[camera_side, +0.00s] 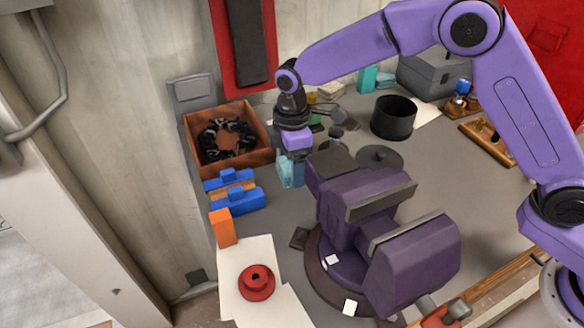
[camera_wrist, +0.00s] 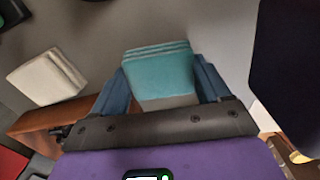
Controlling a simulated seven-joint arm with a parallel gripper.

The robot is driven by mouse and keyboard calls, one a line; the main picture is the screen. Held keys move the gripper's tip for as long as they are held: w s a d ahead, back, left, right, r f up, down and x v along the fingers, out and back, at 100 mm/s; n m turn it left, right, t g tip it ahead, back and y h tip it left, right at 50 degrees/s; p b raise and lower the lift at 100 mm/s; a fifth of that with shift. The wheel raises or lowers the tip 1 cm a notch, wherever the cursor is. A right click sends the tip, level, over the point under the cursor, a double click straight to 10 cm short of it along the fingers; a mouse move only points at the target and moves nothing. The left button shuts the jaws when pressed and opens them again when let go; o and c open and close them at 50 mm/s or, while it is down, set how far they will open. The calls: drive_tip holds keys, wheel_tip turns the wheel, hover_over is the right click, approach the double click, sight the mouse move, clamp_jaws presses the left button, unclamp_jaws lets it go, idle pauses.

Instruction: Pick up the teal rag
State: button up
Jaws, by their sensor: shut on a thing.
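The teal rag (camera_wrist: 158,68) is a folded, layered block of cloth held between the two blue fingers of my gripper (camera_wrist: 165,85) in the wrist view. In the side view my gripper (camera_side: 291,172) points down behind the purple vise, with the rag (camera_side: 284,174) showing light teal at its fingers. The gripper is shut on the rag. I cannot tell from these frames whether the rag touches the bench.
The purple vise (camera_side: 365,205) stands close in front and to the right. A wooden box (camera_side: 256,118) with a dark coil is to the left, beside blue clamps (camera_side: 236,200). A black round container (camera_side: 393,118) and a flat black disc (camera_side: 380,157) stand right.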

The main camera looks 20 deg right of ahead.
wheel_tip(320, 180, up, 10)
idle(0.6)
